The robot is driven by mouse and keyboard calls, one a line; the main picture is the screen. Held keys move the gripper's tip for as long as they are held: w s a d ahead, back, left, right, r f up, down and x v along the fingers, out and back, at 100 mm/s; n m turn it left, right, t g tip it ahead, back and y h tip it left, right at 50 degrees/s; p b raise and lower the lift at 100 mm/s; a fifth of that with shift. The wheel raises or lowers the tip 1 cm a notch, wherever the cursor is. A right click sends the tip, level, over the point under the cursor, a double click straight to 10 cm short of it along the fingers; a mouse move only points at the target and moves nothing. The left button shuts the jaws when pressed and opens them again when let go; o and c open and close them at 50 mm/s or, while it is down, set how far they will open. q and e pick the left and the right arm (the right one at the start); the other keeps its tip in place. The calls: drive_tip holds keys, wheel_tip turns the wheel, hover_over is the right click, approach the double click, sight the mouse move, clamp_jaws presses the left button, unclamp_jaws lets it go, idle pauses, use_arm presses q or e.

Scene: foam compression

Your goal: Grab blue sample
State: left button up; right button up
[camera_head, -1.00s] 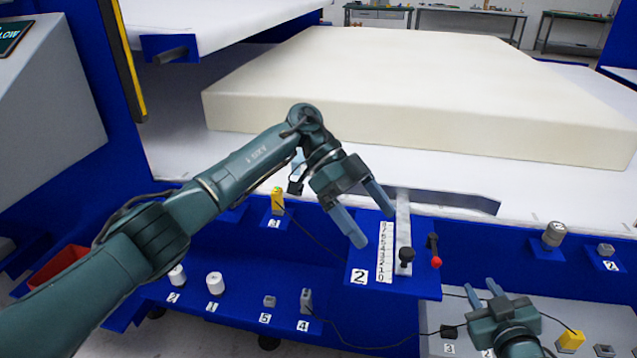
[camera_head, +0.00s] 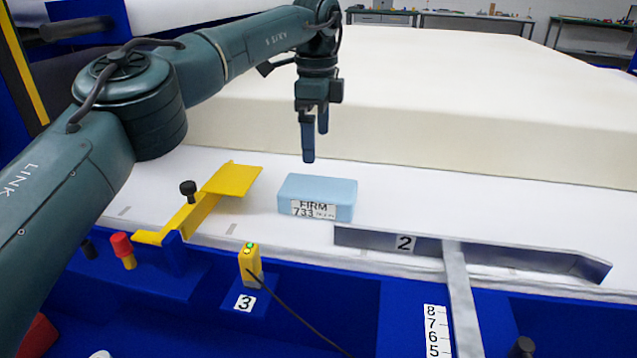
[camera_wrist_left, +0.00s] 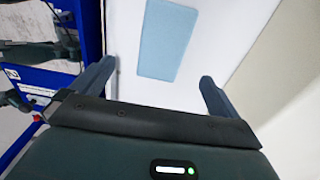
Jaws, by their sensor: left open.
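The blue sample (camera_head: 318,193) is a light blue block with a label reading FIRM 733 on its front face. It lies on the white surface in front of the big cream foam slab. My left gripper (camera_head: 315,145) points down above and slightly behind the block, open and empty, apart from it. In the left wrist view the blue sample (camera_wrist_left: 168,42) lies beyond the fingertips, between the directions of the two open fingers (camera_wrist_left: 155,85). My right gripper is not in view in the head view now.
A yellow bracket (camera_head: 195,212) with a black knob stands left of the block. A grey metal bar (camera_head: 370,238) marked 2 lies to the right front. A yellow sensor (camera_head: 250,264) with a cable stands at the front. The cream foam slab (camera_head: 480,105) fills the back.

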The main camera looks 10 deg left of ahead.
sight(318, 186)
use_arm(q)
wheel_tip(318, 186, down, 7)
drive_tip(key=shift+f+b, duration=0.15)
drive_tip(key=shift+b, duration=0.9)
drive_tip(key=shift+w+d+f+b, duration=0.1)
drive_tip(key=shift+f+b, duration=0.1)
drive_tip(key=shift+f, duration=0.8)
drive_tip(key=shift+w+a+f+b, duration=0.15)
drive_tip(key=shift+f+b, duration=0.1)
drive_tip(key=shift+f, duration=0.7)
drive_tip(key=shift+w+d+f+b, duration=0.1)
drive_tip(key=shift+d+f+b, duration=0.1)
drive_tip(key=shift+f, duration=0.8)
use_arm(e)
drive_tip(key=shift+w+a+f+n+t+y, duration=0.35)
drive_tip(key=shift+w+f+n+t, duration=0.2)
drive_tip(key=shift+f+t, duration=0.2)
use_arm(q)
drive_tip(key=shift+c, duration=0.2)
drive_tip(key=shift+r, duration=0.1)
drive_tip(key=c, duration=0.9)
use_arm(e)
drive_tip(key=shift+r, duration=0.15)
